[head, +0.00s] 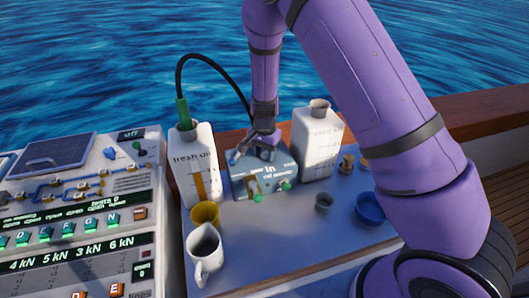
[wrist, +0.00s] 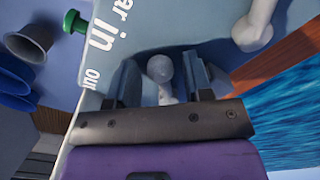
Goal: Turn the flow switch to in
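The pump box (head: 243,187) is a blue-grey box between two white canisters, with "in" on its face. A pale grey lever with a round knob (wrist: 160,68), which looks like the flow switch, stands between my fingers. My gripper (head: 262,152) points down over the back of the box. In the wrist view my gripper (wrist: 160,80) is open, one finger on each side of the knob, with a small gap visible on both sides. The lever's base is partly hidden.
The fresh oil canister (head: 183,155) with a green nozzle and black hose stands left, another white canister (head: 318,150) right. A white jug (head: 206,255), yellow funnel (head: 205,214), grey cup (head: 324,202) and blue bowl (head: 370,208) stand in front. A control panel (head: 80,210) fills the left.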

